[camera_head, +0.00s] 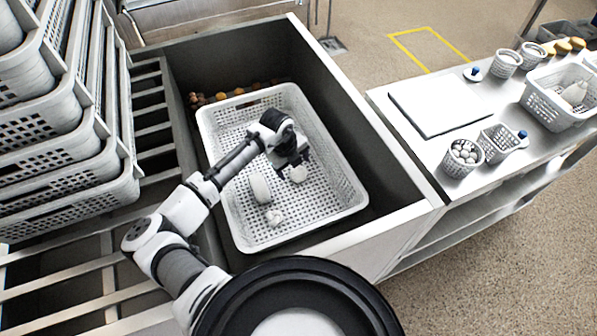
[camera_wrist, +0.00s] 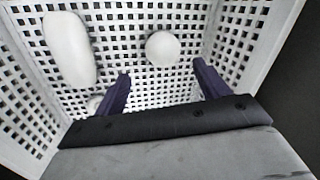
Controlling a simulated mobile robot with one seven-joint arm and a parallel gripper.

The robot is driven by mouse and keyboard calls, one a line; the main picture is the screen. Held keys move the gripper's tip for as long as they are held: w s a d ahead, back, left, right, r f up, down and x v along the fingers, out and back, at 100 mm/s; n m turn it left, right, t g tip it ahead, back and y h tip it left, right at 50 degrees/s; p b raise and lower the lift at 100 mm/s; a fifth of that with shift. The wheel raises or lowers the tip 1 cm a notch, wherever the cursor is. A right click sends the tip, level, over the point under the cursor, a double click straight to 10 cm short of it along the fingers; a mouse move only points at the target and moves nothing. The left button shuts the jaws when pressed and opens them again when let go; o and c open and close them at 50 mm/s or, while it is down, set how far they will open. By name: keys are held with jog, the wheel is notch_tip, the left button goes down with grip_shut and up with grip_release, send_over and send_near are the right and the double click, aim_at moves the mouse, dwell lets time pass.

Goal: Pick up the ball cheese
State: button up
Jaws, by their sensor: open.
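A round white ball cheese (camera_head: 298,174) lies on the floor of a white perforated basket (camera_head: 348,193), and it also shows in the wrist view (camera_wrist: 162,48). My gripper (camera_head: 292,163) is inside the basket, beside the ball in the head view. In the wrist view its two dark fingers (camera_wrist: 161,70) are apart, with nothing between them. The ball shows just beyond the fingertips, in line with the gap. I cannot tell the exact height of the fingertips above the basket floor.
A white oblong piece (camera_head: 261,188) and a small lumpy white piece (camera_head: 273,217) lie left of the ball. The basket stands in a deep dark-walled bin (camera_head: 345,112). Stacked baskets (camera_head: 70,150) stand left; a table (camera_head: 420,150) with small baskets stands right.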

aim_at(297, 171)
jog(key=x, duration=0.1)
jog(key=p+x, duration=0.1)
jog(key=x, duration=0.1)
jog(key=p+x, duration=0.1)
jog(key=x, duration=0.1)
jog(key=shift+w+d+f, duration=0.1)
jog(key=shift+w+d, duration=0.05)
jog(key=shift+w, duration=0.2)
jog(key=shift+w+f, duration=0.1)
jog(key=shift+f, duration=0.5)
jog(key=c, duration=1.1)
jog(key=shift+r, duration=0.1)
